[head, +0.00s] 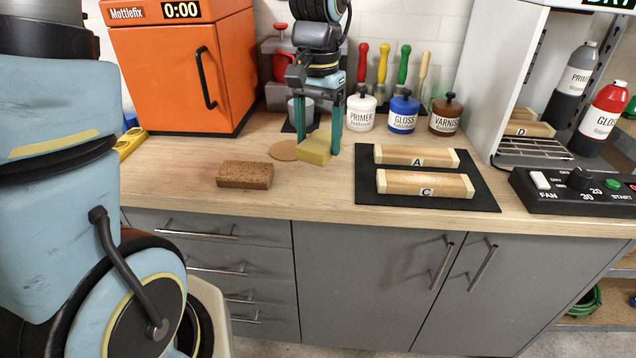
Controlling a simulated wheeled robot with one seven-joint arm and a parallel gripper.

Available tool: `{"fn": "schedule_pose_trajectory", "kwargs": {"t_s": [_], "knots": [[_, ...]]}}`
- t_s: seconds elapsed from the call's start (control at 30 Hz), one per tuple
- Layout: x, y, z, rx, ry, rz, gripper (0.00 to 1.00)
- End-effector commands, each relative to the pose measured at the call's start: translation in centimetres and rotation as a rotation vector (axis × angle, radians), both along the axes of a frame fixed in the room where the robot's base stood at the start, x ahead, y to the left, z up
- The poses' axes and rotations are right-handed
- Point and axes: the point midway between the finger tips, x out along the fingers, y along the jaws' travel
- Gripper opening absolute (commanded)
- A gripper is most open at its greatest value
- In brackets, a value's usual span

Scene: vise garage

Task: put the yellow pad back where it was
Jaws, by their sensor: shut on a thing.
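The yellow pad (314,151) is between the teal fingertips of my gripper (318,142), which is shut on it. The pad is at or just above the wooden counter; I cannot tell whether it touches. It is beside a round tan disc (284,151), which shows to its left and is partly hidden by the pad and a finger. A brown cork-like block (245,175) lies on the counter in front and to the left.
A black mat (428,199) to the right bears two wooden pieces marked A (416,156) and C (424,184). Jars of primer (361,112), gloss (403,115) and varnish (445,117) stand behind. An orange cabinet (180,75) stands at the left. The front middle counter is clear.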

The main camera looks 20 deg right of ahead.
Motion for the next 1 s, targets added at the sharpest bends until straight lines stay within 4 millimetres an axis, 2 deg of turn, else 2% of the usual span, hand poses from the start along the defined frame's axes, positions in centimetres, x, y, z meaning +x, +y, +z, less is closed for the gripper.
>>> {"fn": "schedule_pose_trajectory", "kwargs": {"t_s": [0.1,0.53,0.97,1.0], "knots": [[0.0,0.1,-2.2,0.004,0.005,0.001,0.29],[0.0,0.1,-7.2,0.002,0.003,0.002,0.29],[0.1,0.1,-8.0,-0.001,0.001,0.003,0.29],[0.1,0.1,-8.0,0.000,0.000,0.003,0.76]]}}
